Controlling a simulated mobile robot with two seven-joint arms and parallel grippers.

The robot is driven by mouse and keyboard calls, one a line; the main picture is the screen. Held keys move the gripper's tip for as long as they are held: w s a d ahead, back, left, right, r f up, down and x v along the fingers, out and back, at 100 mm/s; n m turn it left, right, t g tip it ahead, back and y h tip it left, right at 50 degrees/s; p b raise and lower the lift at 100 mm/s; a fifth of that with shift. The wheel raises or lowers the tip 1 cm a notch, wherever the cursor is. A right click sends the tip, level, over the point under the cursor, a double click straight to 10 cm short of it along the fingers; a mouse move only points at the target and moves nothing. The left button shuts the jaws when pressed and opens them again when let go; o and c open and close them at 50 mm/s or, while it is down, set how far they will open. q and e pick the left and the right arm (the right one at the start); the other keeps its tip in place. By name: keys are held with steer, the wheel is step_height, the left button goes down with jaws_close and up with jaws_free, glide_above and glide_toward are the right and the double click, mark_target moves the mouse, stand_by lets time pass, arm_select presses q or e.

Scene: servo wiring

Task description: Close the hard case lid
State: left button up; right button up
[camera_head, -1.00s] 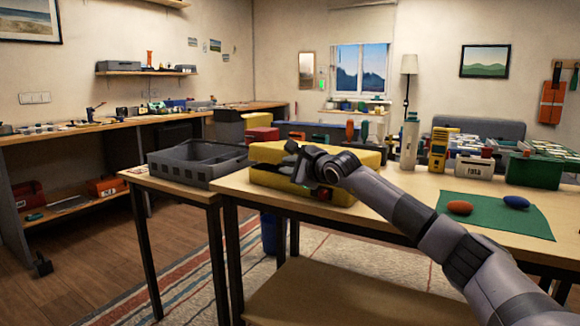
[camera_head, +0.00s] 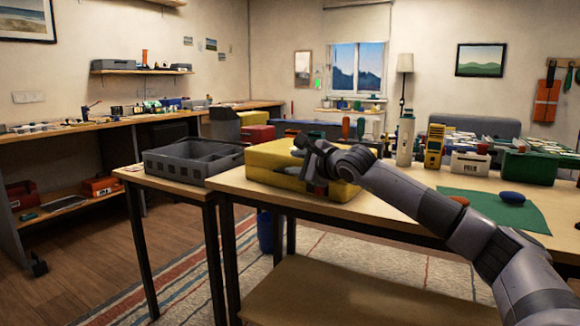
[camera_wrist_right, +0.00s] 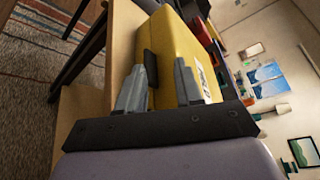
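The yellow hard case (camera_head: 268,163) sits on the front wooden table. Its lid is down in the head view and I see no gap along the side that shows; my arm hides part of its front. In the right wrist view the yellow case (camera_wrist_right: 176,48) fills the middle, with a dark latch-like part on its near face. My right gripper (camera_head: 308,160) is at the front of the case. In the right wrist view its two fingers (camera_wrist_right: 160,70) stand apart against or very near the case, with nothing gripped between them. My left gripper is out of view.
A grey divided tray (camera_head: 195,160) stands left of the case. To the right are a white bottle (camera_head: 405,140), a yellow device (camera_head: 433,146), a white box (camera_head: 469,162), a green bin (camera_head: 532,167) and a green mat (camera_head: 510,212) with rounded red and blue objects.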

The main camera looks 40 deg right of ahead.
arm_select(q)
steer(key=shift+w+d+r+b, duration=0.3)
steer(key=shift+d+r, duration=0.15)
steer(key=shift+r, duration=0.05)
arm_select(e)
steer(key=shift+v, duration=1.2)
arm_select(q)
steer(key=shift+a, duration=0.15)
